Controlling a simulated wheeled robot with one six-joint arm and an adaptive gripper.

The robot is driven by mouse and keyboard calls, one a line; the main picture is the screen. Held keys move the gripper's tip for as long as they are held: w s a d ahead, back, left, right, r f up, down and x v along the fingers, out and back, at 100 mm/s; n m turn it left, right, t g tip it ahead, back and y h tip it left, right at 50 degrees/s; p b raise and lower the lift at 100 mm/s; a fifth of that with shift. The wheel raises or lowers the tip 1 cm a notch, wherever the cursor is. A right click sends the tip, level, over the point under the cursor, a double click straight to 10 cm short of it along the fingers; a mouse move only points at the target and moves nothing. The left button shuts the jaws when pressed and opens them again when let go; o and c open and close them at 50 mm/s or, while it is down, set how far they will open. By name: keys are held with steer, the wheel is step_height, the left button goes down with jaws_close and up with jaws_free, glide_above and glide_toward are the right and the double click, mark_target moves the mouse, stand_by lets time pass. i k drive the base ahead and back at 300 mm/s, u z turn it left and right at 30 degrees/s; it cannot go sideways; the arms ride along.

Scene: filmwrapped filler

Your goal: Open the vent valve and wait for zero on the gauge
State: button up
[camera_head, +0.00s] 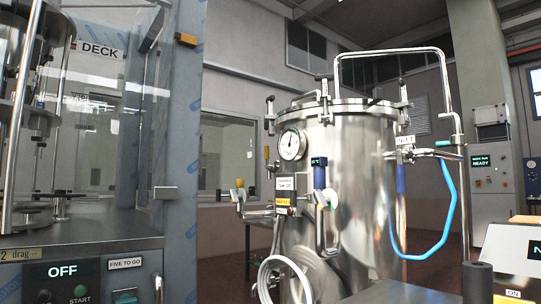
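A polished steel pressure tank (345,190) stands at the centre right, its lid held by several clamps. A round white-faced gauge (291,145) sits on its upper left side; the needle is too small to read. Below the gauge are a lever with a blue grip (319,174), standing upright, and a fitting with a yellow knob (239,183) further left. Small labels (286,183) sit between them, too small to read surely. I cannot tell which of these is the vent valve or whether it is open. My gripper is not in view.
A blue hose (447,215) hangs right of the tank near an INLET label (405,140). A white hose (285,265) loops low in front. A console (511,255) fills the lower right.

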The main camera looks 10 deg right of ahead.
mark_target(266, 148)
steer(key=u, duration=0.65)
steer(key=i, duration=0.95)
steer(key=u, duration=0.45)
steer(key=i, duration=0.95)
steer(key=z, duration=0.45)
